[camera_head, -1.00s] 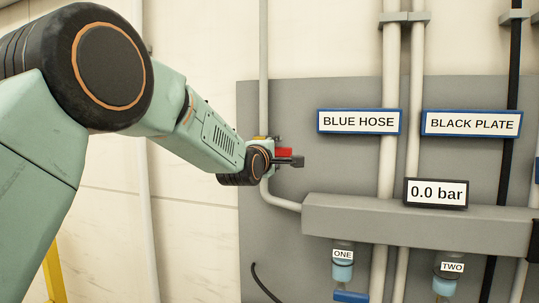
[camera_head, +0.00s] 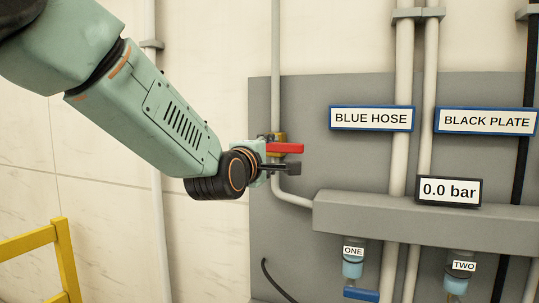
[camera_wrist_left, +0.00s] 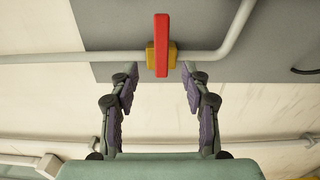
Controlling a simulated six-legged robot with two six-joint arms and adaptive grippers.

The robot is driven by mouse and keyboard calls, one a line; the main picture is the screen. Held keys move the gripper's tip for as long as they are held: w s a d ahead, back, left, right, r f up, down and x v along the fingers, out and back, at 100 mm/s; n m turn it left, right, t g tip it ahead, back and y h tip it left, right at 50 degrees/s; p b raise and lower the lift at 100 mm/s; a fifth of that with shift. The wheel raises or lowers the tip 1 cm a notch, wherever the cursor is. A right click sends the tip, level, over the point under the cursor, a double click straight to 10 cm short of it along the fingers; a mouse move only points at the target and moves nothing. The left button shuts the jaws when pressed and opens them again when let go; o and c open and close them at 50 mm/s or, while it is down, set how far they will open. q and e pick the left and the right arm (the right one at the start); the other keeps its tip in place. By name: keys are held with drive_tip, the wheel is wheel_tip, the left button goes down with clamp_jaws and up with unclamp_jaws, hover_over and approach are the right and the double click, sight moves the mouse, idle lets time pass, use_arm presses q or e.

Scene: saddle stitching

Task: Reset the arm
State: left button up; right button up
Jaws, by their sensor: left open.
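My left gripper (camera_head: 290,168) reaches in from the left to the valve on the grey wall panel. The red valve handle (camera_head: 285,148) lies crosswise to the pale pipe, just above the fingers in the head view. The brass-yellow valve body (camera_head: 279,139) is partly hidden by my wrist. In the left wrist view my gripper (camera_wrist_left: 160,72) is open, its two fingers wide apart. The red handle (camera_wrist_left: 161,40) shows beyond the fingertips, in line with the gap, and no finger appears to touch it. My right gripper is in neither view.
The panel (camera_head: 300,100) carries BLUE HOSE (camera_head: 371,118) and BLACK PLATE (camera_head: 485,121) signs and a 0.0 bar display (camera_head: 448,191). A grey manifold (camera_head: 400,219) juts out below right. A yellow rail (camera_head: 66,260) stands lower left.

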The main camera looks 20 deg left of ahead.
use_arm(q)
drive_tip(key=shift+w, duration=0.15)
idle(0.3)
drive_tip(key=s+d+f+m+g+b, duration=0.1)
drive_tip(key=s+f+m+g+b, duration=0.25)
drive_tip(key=f, duration=1.05)
drive_tip(key=s+d+f+m+g+h+b, duration=0.15)
drive_tip(key=s+f+m, duration=0.45)
drive_tip(key=f, duration=0.8)
drive_tip(key=s+d+f+m+g+y+b, duration=0.15)
drive_tip(key=s+f+m+g, duration=0.35)
drive_tip(key=f, duration=1)
drive_tip(key=s+f+m+g+h+b, duration=0.1)
drive_tip(key=s+f+m+g+b, duration=0.3)
drive_tip(key=s+f, duration=2.6)
drive_tip(key=s+g+b, duration=0.1)
drive_tip(key=g+b, duration=0.3)
drive_tip(key=b, duration=0.1)
drive_tip(key=shift+d, duration=0.15)
